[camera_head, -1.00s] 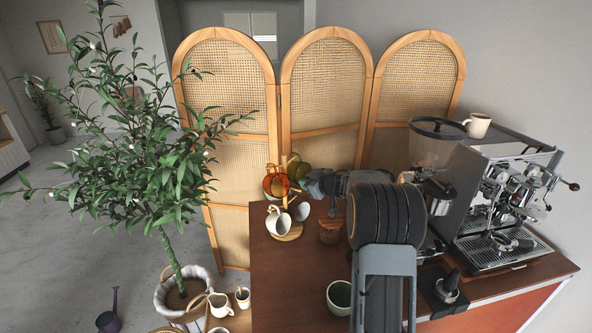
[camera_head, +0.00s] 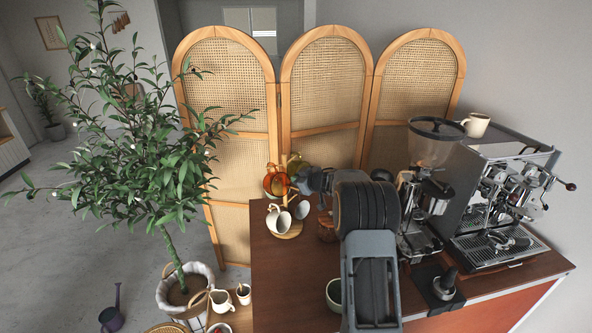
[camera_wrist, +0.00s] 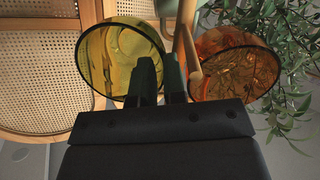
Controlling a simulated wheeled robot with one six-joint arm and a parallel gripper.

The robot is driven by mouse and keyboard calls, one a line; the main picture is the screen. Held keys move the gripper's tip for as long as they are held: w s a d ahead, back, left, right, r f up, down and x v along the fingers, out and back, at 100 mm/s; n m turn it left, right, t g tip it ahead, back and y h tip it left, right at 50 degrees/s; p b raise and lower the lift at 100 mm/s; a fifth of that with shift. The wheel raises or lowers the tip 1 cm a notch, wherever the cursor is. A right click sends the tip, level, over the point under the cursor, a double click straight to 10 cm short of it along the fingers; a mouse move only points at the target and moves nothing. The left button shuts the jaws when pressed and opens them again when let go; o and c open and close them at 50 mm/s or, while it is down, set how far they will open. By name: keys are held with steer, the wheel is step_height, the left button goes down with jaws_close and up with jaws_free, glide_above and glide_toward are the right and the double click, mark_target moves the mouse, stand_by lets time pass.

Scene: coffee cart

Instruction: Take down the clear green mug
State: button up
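The clear green mug (camera_wrist: 113,55) is yellow-green and see-through. It hangs on the wooden mug tree (camera_wrist: 184,35), and its open mouth faces the wrist camera. The mug also shows in the head view (camera_head: 297,163), partly behind an amber mug (camera_head: 276,181). My gripper (camera_wrist: 159,62) reaches the green mug's right side in the wrist view, with its two fingers close together and overlapping the rim. Its handle is hidden by the fingers, so I cannot tell whether they close on it. The amber mug (camera_wrist: 236,63) hangs just right of the fingers.
White cups (camera_head: 279,219) hang lower on the same tree. A wooden-lidded jar (camera_head: 327,228) and a pale green cup (camera_head: 334,294) stand on the counter (camera_head: 275,265). An espresso machine (camera_head: 500,200) fills the right side. A rattan screen (camera_head: 325,95) stands behind.

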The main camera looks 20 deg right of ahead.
jaws_close()
steer(key=shift+r, duration=0.15)
